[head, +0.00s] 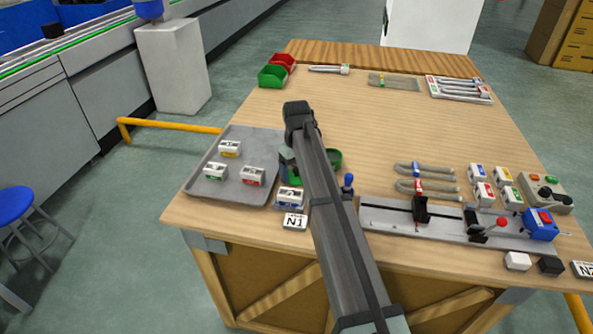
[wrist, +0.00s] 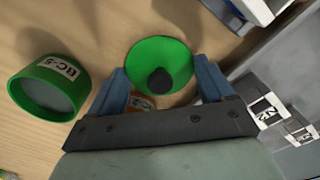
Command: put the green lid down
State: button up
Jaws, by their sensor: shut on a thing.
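The green lid (wrist: 148,52) is a round disc with a black knob in the middle. In the wrist view it lies between the two blue fingers of my gripper (wrist: 160,76), which is shut on it. In the head view the cup (head: 336,158) shows partly behind my arm. My gripper (head: 289,164) is just right of the grey tray there. The lid's height above the table is hard to tell.
The grey tray (head: 213,190) holds several white blocks. A white block (head: 289,197) and an N1 card (head: 295,221) are near the front edge. The table's middle (head: 400,125) is clear.

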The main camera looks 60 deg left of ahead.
aim_at(296, 169)
jog(key=shift+f, duration=0.15)
jog(key=o, duration=0.9)
notch_tip(296, 169, up, 12)
jog(key=shift+r, duration=0.15)
dwell(0.4)
